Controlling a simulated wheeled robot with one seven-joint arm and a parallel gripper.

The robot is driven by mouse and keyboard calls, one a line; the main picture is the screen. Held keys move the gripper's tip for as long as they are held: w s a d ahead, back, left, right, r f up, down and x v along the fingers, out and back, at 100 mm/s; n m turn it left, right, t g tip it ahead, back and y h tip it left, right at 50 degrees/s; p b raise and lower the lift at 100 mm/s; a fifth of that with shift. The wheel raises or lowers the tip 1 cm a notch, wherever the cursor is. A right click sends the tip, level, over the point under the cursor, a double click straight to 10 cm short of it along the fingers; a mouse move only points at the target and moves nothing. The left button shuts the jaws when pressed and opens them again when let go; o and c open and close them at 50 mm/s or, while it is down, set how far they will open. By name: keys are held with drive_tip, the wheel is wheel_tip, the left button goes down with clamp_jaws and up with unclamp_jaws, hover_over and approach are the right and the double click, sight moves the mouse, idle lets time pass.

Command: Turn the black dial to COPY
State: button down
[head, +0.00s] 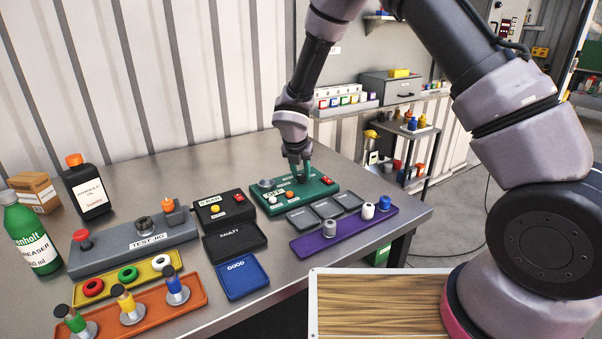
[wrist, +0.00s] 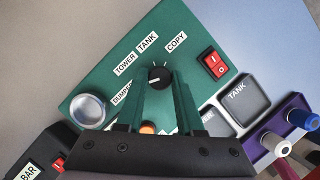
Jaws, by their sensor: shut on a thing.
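The black dial (wrist: 159,76) sits on the green panel (wrist: 95,72) in the wrist view. White labels reading DUMPER, TOWER, TANK and COPY (wrist: 176,43) are arranged around its far side. A pale mark on the dial appears to face left, toward the DUMPER side, away from COPY; its exact setting is hard to read. My gripper (wrist: 163,84) is shut on the dial, with one finger on each side, partly hiding it. In the head view my gripper (head: 299,174) reaches down onto the green panel (head: 327,187) and hides the dial.
A red rocker switch (wrist: 214,64), a silver knob (wrist: 88,109) and an orange button (wrist: 148,128) share the panel. Grey trays (head: 301,217) and a purple rack (head: 352,232) lie in front. A black box with a red button (head: 221,207) stands left. The bench behind the panel is clear.

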drive_tip(key=m+h, duration=0.1)
drive_tip(key=m, duration=0.2)
drive_tip(key=m+g+h, duration=0.1)
drive_tip(key=m, duration=0.2)
drive_tip(key=shift+w+a, duration=0.1)
drive_tip(key=shift+a, duration=0.1)
drive_tip(key=m+g, duration=0.1)
drive_tip(key=m, duration=0.2)
drive_tip(key=m+g+h, duration=0.1)
drive_tip(key=m, duration=0.2)
drive_tip(key=shift+w+m, duration=0.2)
drive_tip(key=shift+m, duration=0.2)
drive_tip(key=m+g, duration=0.1)
drive_tip(key=m, duration=0.2)
drive_tip(key=m+g, duration=0.1)
drive_tip(key=m, duration=0.2)
drive_tip(key=shift+w+g, duration=0.15)
drive_tip(key=shift+g, duration=0.25)
drive_tip(key=m+g, duration=0.1)
drive_tip(key=m, duration=0.2)
drive_tip(key=m+y, duration=0.1)
drive_tip(key=m, duration=0.3)
drive_tip(key=shift+w+g, duration=0.15)
drive_tip(key=shift+g, duration=0.25)
drive_tip(key=c, duration=0.5)
unclamp_jaws()
drive_tip(key=shift+d, duration=0.1)
drive_tip(key=shift+c, duration=0.2)
